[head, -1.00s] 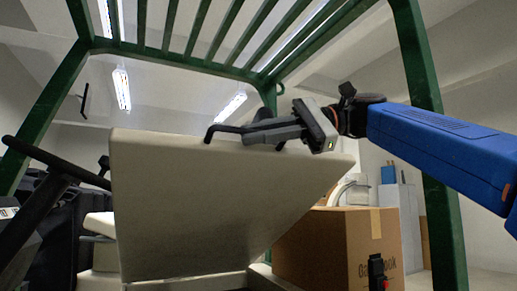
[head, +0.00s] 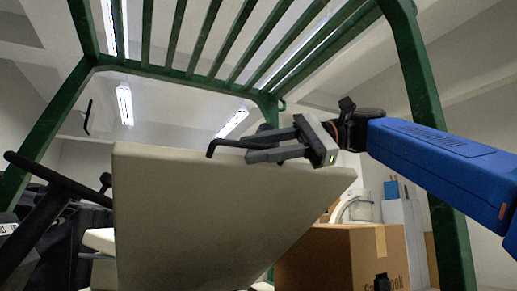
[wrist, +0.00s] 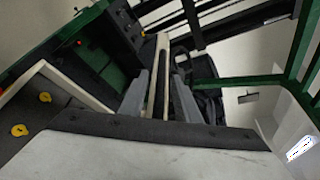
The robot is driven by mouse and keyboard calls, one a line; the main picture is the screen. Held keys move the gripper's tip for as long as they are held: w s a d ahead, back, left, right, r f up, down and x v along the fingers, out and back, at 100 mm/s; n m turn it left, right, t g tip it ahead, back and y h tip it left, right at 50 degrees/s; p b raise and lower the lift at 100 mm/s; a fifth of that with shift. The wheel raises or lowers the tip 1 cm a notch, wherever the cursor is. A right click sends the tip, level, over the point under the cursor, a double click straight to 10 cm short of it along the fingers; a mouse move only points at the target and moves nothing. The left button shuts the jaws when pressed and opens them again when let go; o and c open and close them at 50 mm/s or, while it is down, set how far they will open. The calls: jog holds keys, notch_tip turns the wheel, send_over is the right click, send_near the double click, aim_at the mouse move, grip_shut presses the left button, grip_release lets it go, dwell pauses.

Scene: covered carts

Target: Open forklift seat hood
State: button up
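The seat hood is a large beige panel (head: 210,215), tilted up steeply in the head view. A black bar handle (head: 225,144) runs along its top edge. My gripper (head: 250,149) reaches in from the right at that edge, next to the handle, with its two grey fingers spread. In the wrist view my gripper (wrist: 159,85) shows two fingers apart, with the beige hood edge (wrist: 163,48) and a dark slot or bar between them. I see gaps beside the fingers; contact with the handle is unclear.
A green overhead guard (head: 185,78) frames the space above and around my arm. A black steering column (head: 60,180) stands at left. A cardboard box (head: 340,258) stands behind at right. In the wrist view a green body panel (wrist: 70,58) lies at left.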

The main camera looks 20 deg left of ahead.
jog(key=v, duration=1.7)
jog(key=shift+d, duration=0.15)
jog(key=shift+w+r, duration=0.15)
